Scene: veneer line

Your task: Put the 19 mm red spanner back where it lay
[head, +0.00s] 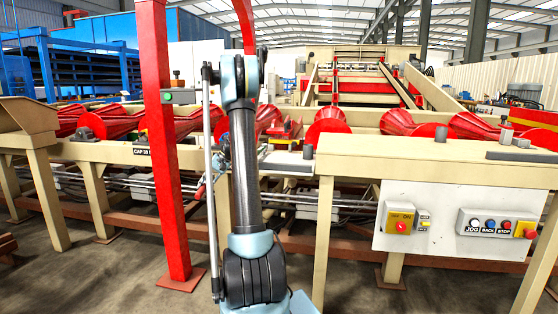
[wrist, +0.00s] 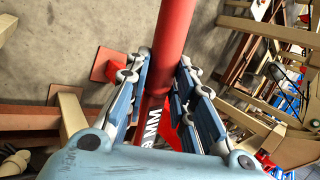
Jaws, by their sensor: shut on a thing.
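In the wrist view my gripper (wrist: 157,72) is shut on the 19 mm red spanner (wrist: 185,138). White letters reading "MM" show on a red surface low between the fingers. A wide red bar also runs up between the fingers; I cannot tell whether it belongs to the spanner or to the post behind. In the head view my arm hides most of the gripper, and a small bit of red shows just left of the arm. The place where the spanner lay cannot be made out.
A red post (head: 174,150) stands left of my arm. The beige conveyor frame (head: 400,150) with red rollers (head: 327,126) runs across ahead. A grey plate (head: 288,163) sits on its near edge. A control panel (head: 452,222) hangs at the right.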

